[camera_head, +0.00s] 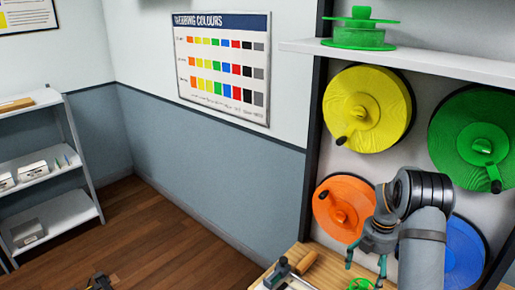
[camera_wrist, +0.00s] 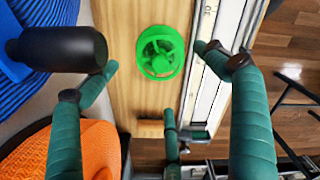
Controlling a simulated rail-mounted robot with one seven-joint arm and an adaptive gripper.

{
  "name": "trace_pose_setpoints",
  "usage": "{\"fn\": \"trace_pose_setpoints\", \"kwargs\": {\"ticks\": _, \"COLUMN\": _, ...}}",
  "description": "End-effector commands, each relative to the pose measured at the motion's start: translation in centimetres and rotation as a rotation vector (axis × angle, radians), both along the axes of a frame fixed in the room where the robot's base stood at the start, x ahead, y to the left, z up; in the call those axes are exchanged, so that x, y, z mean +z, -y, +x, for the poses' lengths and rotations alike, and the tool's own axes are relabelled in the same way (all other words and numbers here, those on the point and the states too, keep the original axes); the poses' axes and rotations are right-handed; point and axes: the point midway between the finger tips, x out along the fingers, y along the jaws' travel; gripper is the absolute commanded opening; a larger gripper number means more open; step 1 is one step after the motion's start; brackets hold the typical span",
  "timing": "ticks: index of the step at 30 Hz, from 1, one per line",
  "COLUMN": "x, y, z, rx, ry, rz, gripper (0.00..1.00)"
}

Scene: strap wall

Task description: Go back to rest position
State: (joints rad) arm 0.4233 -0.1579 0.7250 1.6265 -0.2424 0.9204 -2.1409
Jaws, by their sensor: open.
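My gripper (camera_head: 366,268) is in the lower right of the head view, in front of the strap wall and above the wooden bench. In the wrist view its green fingers (camera_wrist: 158,125) are spread wide apart with nothing between them. A small green reel (camera_wrist: 160,52) lies on the wooden bench below the gripper, apart from the fingers. Part of this reel also shows at the bottom of the head view (camera_head: 360,284). My arm hides part of the blue reel on the wall.
Yellow (camera_head: 367,108), green (camera_head: 470,139), orange (camera_head: 343,208) and blue (camera_head: 464,252) reels with handles hang on the wall. A shelf (camera_head: 420,64) above bears a green spool (camera_head: 358,32). A pale rail device (camera_head: 288,276) lies on the bench (camera_head: 312,273).

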Motion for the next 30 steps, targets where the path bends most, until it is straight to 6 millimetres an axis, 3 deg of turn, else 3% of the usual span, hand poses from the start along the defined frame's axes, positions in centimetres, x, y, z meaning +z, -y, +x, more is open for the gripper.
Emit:
{"fn": "trace_pose_setpoints", "kwargs": {"ticks": 24, "x": 18.0, "y": -0.1, "z": 0.1, "rx": -0.004, "ry": 0.005, "rz": -0.001, "gripper": 0.86}}
{"fn": "trace_pose_setpoints", "kwargs": {"ticks": 30, "x": 17.6, "y": -3.2, "z": -1.3, "rx": -0.179, "ry": -0.001, "rz": -0.001, "gripper": 0.86}}
